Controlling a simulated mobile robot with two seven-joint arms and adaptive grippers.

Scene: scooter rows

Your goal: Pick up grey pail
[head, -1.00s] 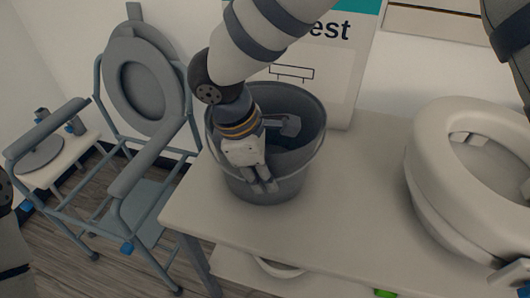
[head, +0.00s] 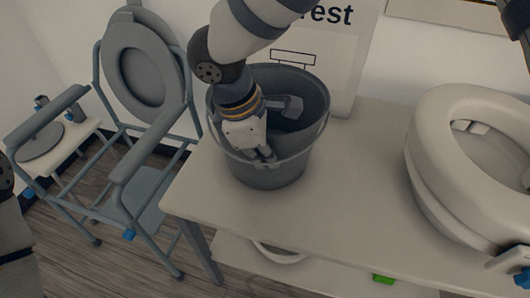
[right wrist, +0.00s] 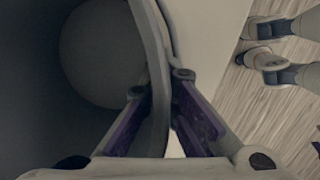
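The grey pail (head: 262,172) stands upright on the white table, with its thin wire handle hanging round its front. My right gripper (head: 264,153) points down at the pail's near rim. In the right wrist view the pail's wall (right wrist: 153,60) runs between the two purple-padded fingers of the right gripper (right wrist: 158,88), one inside the pail and one outside. The fingertips look close against both faces of the wall, so it appears shut on the rim. The inner finger is hidden in the head view. My left gripper is not in view.
A white raised toilet seat (head: 435,185) stands on the right of the white table (head: 335,205). A grey commode chair (head: 140,175) stands on the floor at left. A sign board (head: 340,65) stands behind the pail. The table between pail and seat is clear.

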